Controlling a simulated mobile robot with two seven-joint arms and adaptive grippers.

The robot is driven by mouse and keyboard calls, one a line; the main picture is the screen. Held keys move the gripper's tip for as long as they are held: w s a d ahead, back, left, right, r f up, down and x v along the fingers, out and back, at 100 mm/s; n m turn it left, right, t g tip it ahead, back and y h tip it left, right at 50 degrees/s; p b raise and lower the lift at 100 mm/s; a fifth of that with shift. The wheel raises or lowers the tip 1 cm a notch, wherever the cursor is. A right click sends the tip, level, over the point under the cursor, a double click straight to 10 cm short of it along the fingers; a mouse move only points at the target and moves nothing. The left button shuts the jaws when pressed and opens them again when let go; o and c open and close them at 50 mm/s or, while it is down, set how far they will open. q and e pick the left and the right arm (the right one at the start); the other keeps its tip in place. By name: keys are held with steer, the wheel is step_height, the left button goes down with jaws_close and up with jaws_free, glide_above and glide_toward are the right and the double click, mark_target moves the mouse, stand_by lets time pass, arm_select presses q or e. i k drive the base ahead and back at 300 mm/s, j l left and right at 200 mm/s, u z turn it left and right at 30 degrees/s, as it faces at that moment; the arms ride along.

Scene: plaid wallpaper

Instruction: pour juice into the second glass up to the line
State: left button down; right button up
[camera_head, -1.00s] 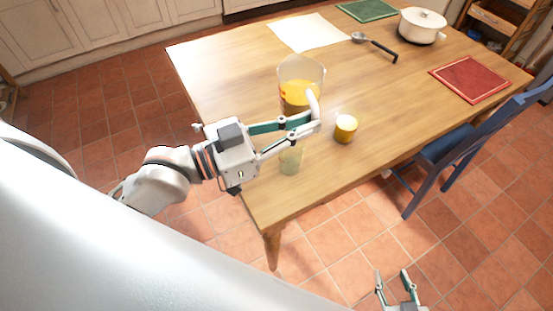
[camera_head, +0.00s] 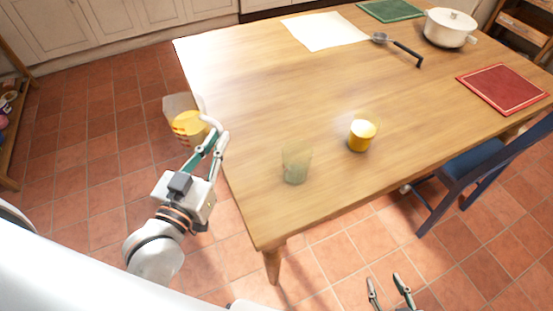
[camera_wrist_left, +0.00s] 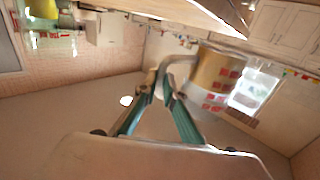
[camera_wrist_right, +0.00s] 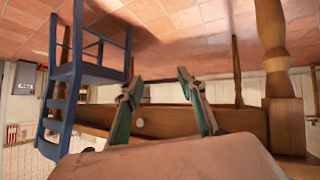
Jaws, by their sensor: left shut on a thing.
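A clear jug (camera_head: 186,122) of orange-yellow juice is held by my left gripper (camera_head: 212,133), out past the table's left edge over the floor. In the left wrist view the gripper (camera_wrist_left: 160,88) is shut on the handle of the jug (camera_wrist_left: 222,75). An empty-looking, faintly greenish glass (camera_head: 296,163) stands upright near the table's front left corner. A second glass (camera_head: 361,135) to its right holds yellow juice. My right gripper (camera_head: 390,290) is open and empty, low in front of the table; it also shows in the right wrist view (camera_wrist_right: 163,85).
The wooden table (camera_head: 270,90) has a clear middle. Toward its back are a white sheet (camera_head: 325,31), a ladle (camera_head: 398,47), a white pot (camera_head: 449,28), a green mat (camera_head: 390,10) and a red mat (camera_head: 503,88). A blue chair (camera_head: 470,165) stands at the right.

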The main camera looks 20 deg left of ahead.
mark_target(296, 154)
steer(key=l+u, duration=0.1)
steer(key=u, duration=0.25)
steer(key=k+l+z, duration=0.15)
steer(key=k+l, duration=0.5)
steer(key=i, duration=0.4)
